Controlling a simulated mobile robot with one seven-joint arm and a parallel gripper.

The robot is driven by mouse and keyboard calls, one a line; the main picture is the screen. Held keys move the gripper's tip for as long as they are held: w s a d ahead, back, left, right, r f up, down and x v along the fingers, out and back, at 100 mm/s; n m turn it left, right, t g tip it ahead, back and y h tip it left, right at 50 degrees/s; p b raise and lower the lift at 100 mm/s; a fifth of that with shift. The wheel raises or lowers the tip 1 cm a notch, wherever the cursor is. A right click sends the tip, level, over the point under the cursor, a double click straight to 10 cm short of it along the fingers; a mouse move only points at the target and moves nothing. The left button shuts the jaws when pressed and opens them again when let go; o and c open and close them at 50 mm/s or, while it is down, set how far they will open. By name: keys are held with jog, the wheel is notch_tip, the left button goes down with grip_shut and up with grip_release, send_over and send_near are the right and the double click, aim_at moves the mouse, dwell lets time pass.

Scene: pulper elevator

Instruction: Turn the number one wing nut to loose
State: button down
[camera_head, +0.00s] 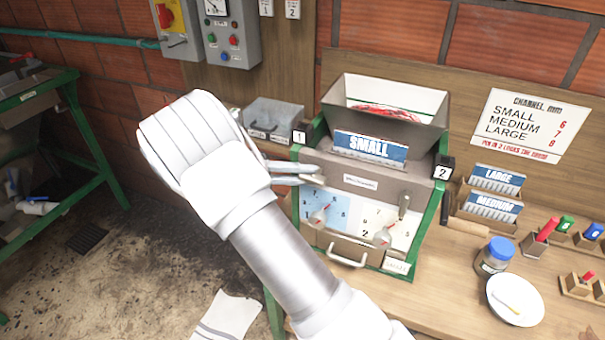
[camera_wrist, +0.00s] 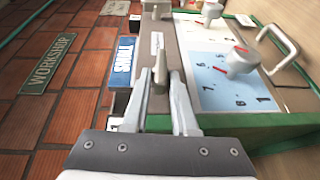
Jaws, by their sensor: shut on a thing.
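The number one wing nut (camera_wrist: 160,65) is a grey metal piece on the front of the pulper (camera_head: 362,183), near its left edge. In the wrist view it stands upright between the fingertips of my gripper (camera_wrist: 161,82), which is shut on it. In the head view my gripper (camera_head: 312,172) reaches in from the left, below the "1" tag (camera_head: 299,137), and its fingers hide most of this wing nut. The second wing nut (camera_head: 404,204) is on the right side of the front, below the "2" tag (camera_head: 444,168).
Two dials with red pointers (camera_head: 320,215) (camera_head: 383,236) and a handle (camera_head: 347,259) are below the wing nuts. A SMALL plate (camera_head: 370,148) stands before the hopper (camera_head: 385,105). LARGE (camera_head: 497,180) and MEDIUM (camera_head: 492,207) plates, a jar (camera_head: 494,255) and a dish (camera_head: 514,300) stand right.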

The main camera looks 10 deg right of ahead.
jog(key=shift+h, duration=0.4)
jog(key=c, duration=0.7)
grip_release()
jog(key=shift+f, duration=0.1)
jog(key=shift+a, duration=0.15)
